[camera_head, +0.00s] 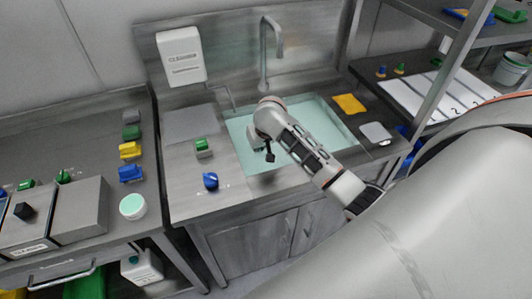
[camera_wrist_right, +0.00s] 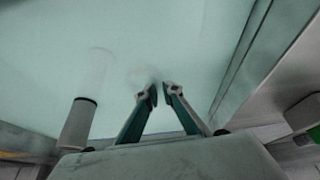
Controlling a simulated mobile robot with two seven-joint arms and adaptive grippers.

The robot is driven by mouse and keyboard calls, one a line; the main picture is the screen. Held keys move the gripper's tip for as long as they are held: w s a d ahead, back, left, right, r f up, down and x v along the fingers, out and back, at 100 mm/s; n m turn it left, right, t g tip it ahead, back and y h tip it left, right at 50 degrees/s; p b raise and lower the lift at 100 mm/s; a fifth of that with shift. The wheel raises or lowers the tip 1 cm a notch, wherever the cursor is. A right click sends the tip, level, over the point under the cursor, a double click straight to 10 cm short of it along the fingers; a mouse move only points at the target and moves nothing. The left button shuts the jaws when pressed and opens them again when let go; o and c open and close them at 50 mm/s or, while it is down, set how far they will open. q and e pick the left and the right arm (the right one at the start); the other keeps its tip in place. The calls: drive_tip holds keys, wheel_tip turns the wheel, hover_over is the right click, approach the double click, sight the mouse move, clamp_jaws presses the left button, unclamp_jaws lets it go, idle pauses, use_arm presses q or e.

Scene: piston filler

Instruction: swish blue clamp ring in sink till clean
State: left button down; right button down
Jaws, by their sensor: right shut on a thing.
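The sink basin (camera_head: 345,150) holds pale green water, which also fills most of the right wrist view (camera_wrist_right: 200,40). My right arm reaches over the sink, and its gripper points down into the basin; the fingertips are hidden in the head view. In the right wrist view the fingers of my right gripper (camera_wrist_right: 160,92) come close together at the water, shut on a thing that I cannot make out. No blue clamp ring shows clearly between them. A small blue part (camera_head: 210,181) lies on the drainboard left of the basin. My left gripper is not in view.
A green-topped block (camera_head: 203,147) stands on the drainboard. A tap (camera_head: 264,50) rises behind the basin. A yellow cloth (camera_head: 349,103) and a pale pad (camera_head: 376,132) lie right of it. An upright tube (camera_wrist_right: 79,122) stands near my fingers. A left counter holds several coloured parts.

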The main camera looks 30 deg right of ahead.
drive_tip(key=shift+s, duration=0.1)
drive_tip(key=shift+s+a, duration=0.15)
drive_tip(key=shift+s, duration=0.4)
drive_tip(key=shift+s+a, duration=0.15)
drive_tip(key=shift+s, duration=0.35)
drive_tip(key=shift+w, duration=0.1)
drive_tip(key=shift+w+d, duration=0.15)
drive_tip(key=shift+w, duration=0.4)
drive_tip(key=shift+w+d, duration=0.15)
drive_tip(key=shift+w, duration=0.4)
drive_tip(key=shift+s, duration=0.15)
drive_tip(key=shift+s+a, duration=0.15)
drive_tip(key=shift+s, duration=0.4)
drive_tip(key=shift+s+a, duration=0.15)
drive_tip(key=shift+s, duration=0.35)
drive_tip(key=shift+w, duration=0.2)
drive_tip(key=shift+w+d, duration=0.15)
drive_tip(key=shift+w, duration=0.3)
